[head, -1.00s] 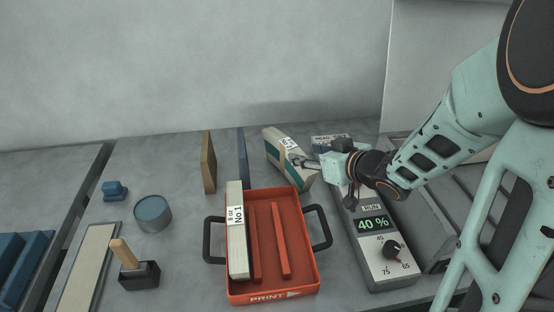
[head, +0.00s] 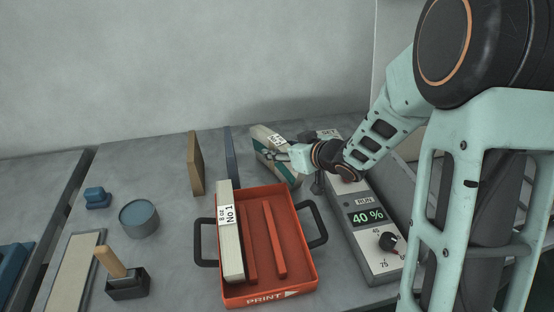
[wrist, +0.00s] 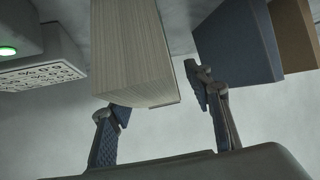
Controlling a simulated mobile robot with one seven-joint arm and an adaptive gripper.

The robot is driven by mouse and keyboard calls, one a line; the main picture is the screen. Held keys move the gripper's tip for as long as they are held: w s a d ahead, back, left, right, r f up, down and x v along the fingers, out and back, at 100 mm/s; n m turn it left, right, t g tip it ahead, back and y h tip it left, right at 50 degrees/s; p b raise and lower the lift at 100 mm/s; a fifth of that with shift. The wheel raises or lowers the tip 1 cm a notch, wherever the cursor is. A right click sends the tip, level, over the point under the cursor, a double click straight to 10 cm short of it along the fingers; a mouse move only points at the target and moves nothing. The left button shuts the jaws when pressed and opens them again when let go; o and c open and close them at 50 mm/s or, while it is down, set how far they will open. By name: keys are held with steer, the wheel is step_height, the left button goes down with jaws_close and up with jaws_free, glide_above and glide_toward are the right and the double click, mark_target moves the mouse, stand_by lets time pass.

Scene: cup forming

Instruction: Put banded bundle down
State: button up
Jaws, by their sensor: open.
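A pale bundle with a green band and a printed label (head: 262,140) stands on the bench behind the orange tray, at a slant in the head view. My gripper (head: 286,155) is at its near right side. In the wrist view the bundle's pale layered edge (wrist: 135,50) fills the upper middle. My open gripper (wrist: 162,95) has one finger by the bundle's lower left end and the other apart from it on the right. A clear gap shows between the bundle and the right finger. The bundle's lower near side is partly hidden by my gripper in the head view.
The orange tray (head: 300,258) holds another labelled bundle (head: 230,245) and red bars. A grey control box reading 40 % (head: 368,217) stands right of it. A blue board (head: 231,155) and a brown board (head: 195,165) stand close on the left.

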steer(key=shift+x, duration=1)
jaws_close()
steer(key=shift+r, duration=0.1)
